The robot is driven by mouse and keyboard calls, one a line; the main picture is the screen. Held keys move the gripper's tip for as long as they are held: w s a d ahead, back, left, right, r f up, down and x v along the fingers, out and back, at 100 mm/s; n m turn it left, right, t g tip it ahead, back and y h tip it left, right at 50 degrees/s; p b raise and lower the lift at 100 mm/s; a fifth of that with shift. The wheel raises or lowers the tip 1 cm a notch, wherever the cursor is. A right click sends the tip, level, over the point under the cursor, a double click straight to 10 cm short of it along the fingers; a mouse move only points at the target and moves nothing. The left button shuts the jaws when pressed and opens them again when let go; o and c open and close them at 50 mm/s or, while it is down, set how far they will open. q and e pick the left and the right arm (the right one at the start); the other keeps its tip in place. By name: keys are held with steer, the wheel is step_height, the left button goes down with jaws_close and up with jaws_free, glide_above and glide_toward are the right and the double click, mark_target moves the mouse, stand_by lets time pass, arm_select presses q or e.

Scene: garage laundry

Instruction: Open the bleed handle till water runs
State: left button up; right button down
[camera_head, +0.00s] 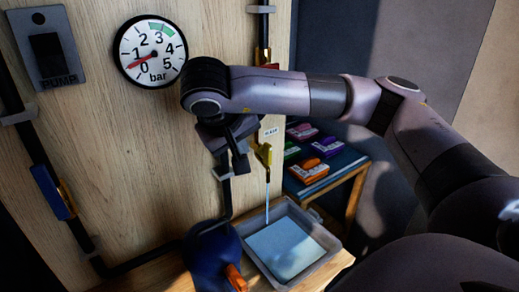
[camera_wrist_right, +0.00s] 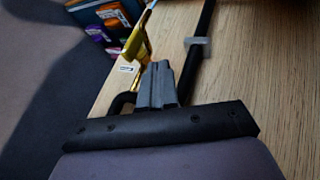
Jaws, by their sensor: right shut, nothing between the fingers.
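The yellow bleed handle (camera_head: 264,152) and its brass valve stand at the pipe on the wooden panel, with a small label above. A thin pale stream of water (camera_head: 267,200) runs down from it into a grey tray (camera_head: 333,243), which holds a pale blue surface. My right gripper (camera_head: 238,160) is shut and empty, just left of the handle; I cannot tell whether it touches. In the right wrist view, its shut fingers (camera_wrist_right: 157,85) are beside the yellow brass part (camera_wrist_right: 138,42). My left gripper is not in view.
A pressure gauge (camera_head: 150,40) has its red needle between 0 and 1 bar. A pump switch (camera_head: 45,48) is at upper left. A black pipe (camera_head: 30,135) with a blue-handled valve runs down the panel. A dark blue object (camera_head: 212,252) stands left of the tray. A shelf (camera_head: 345,160) holds coloured boxes.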

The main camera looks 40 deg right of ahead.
mark_target(265, 153)
steer(key=shift+w+d+f, duration=0.15)
steer(key=shift+d+f, duration=0.35)
steer(key=shift+d, duration=0.5)
steer(key=shift+w+d+f, duration=0.1)
steer(key=shift+d+f, duration=0.45)
steer(key=shift+d, duration=0.5)
steer(key=shift+w+d+f, duration=0.15)
steer(key=shift+d+f, duration=0.35)
steer(key=shift+d, duration=0.5)
steer(key=shift+s+d+y, duration=0.1)
steer(key=shift+d+y, duration=0.55)
steer(key=shift+y, duration=0.35)
steer(key=shift+r+m+y, duration=0.1)
steer(key=shift+m+y, duration=0.3)
steer(key=shift+y, duration=0.3)
steer(key=shift+r, duration=0.1)
